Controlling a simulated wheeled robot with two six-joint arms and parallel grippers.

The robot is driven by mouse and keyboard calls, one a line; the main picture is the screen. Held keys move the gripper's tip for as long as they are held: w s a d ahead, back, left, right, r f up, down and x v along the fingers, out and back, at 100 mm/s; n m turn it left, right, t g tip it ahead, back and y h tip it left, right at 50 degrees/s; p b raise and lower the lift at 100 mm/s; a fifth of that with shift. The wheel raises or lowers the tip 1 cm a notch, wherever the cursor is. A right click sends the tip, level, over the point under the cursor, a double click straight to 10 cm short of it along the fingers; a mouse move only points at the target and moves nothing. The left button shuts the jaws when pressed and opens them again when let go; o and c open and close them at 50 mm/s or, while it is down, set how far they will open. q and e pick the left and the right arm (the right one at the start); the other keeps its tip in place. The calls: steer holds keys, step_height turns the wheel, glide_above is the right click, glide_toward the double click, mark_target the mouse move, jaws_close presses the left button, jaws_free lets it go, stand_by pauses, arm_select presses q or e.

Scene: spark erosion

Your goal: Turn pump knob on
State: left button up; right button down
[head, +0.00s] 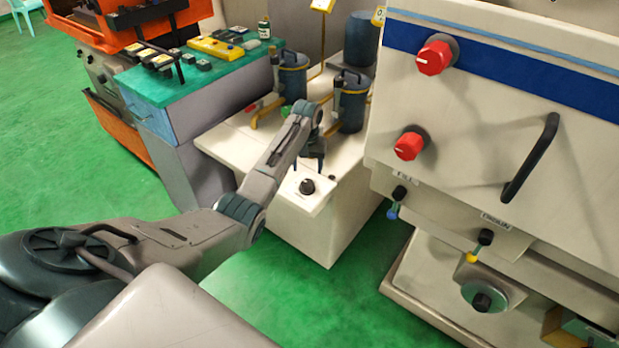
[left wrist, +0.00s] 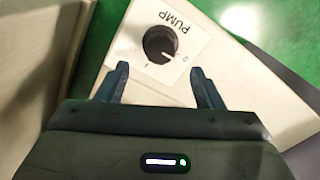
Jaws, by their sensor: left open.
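The pump knob (head: 307,186) is a round black knob on a white plate on the sloped front of a cream cabinet. In the left wrist view the knob (left wrist: 160,44) sits under the printed word PUMP, with a white pointer line and small marks beside it. My left gripper (head: 312,160) is above and behind the knob in the head view. In the left wrist view its two fingers (left wrist: 158,82) are open, and the knob lies just beyond the fingertips, roughly between them and apart from them. My right gripper is not in view.
A large cream machine (head: 480,120) with red knobs (head: 434,57) and a black handle (head: 531,158) stands at the right. Dark filter canisters (head: 351,104) stand on the cabinet (head: 240,146) behind my gripper. A green-topped workbench (head: 165,85) is at the left. Green floor is clear in front.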

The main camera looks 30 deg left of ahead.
mark_target(307, 182)
arm_select(q)
step_height(307, 182, down, 6)
steer(key=shift+r, duration=0.1)
steer(key=shift+f, duration=0.4)
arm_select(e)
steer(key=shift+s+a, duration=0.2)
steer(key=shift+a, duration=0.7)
arm_select(q)
steer(key=shift+c, duration=0.2)
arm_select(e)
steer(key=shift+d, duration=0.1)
arm_select(q)
steer(key=c, duration=0.9)
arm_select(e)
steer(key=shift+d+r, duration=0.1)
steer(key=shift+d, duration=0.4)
